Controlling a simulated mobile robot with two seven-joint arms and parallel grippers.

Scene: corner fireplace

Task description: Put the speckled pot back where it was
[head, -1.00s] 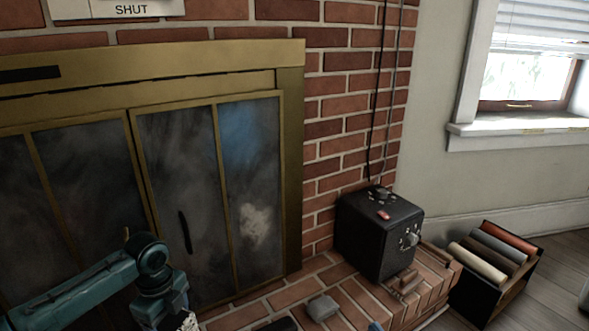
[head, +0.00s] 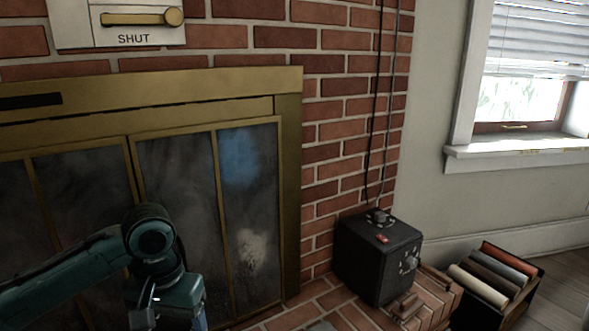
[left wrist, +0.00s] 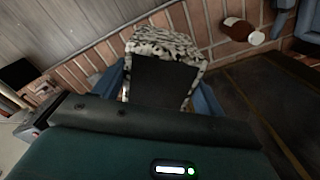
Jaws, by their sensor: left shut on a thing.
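The speckled pot (left wrist: 165,48), white with black spots, is between the blue fingers of my left gripper (left wrist: 162,85) in the left wrist view. The fingers are shut on it, one at each side. A dark shape in front covers much of the pot. In the head view my left gripper is at the bottom edge, in front of the fireplace doors (head: 182,215), and mostly cut off. The pot cannot be made out there. My right gripper is not seen in the head view.
A brown bottle with a white cap (left wrist: 236,26) lies on the bricks. A black box with knobs (head: 378,258) stands on the brick hearth (head: 300,315) at the right. A rack of rolls (head: 495,275) is beyond it. A brass lever (head: 140,18) sits above the word SHUT.

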